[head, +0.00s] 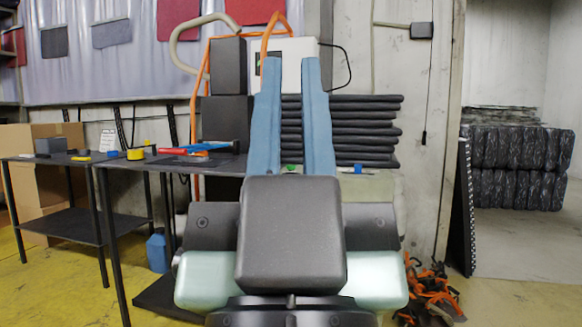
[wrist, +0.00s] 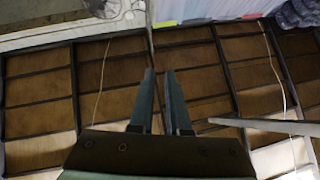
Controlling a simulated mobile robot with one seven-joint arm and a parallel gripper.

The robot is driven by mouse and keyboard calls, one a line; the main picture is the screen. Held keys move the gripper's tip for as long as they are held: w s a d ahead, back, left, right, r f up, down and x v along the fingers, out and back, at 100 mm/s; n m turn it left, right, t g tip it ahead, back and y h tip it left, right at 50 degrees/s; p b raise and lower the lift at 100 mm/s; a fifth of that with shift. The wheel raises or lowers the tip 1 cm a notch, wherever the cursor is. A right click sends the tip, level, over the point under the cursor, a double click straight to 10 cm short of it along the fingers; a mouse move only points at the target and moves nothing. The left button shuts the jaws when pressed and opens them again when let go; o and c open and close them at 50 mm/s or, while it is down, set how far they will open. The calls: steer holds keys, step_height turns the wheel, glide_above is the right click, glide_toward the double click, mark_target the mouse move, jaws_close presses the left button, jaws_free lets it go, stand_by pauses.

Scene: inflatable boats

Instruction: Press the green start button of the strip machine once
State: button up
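My gripper (head: 293,62) points upward in the middle of the head view. Its two blue-grey fingers stand apart with nothing between them. In the wrist view my gripper (wrist: 159,72) also shows a gap between the fingers, against the ceiling. A small green spot (head: 291,168) shows low in the gap between the fingers, well behind them. It may be the start button, but it is too small to tell. My arm and gripper hide much of what stands there, and I cannot clearly make out the strip machine. The wrist view shows no button.
A dark table (head: 125,160) with tools stands at the left. A stack of black rolls (head: 365,130) lies behind my gripper on the right. Orange straps (head: 435,292) lie on the floor at lower right. Black bundles (head: 520,165) are piled at the far right.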

jaws_close()
stand_by(1.3)
step_height(320, 180, up, 45)
steer(key=p, duration=4.5)
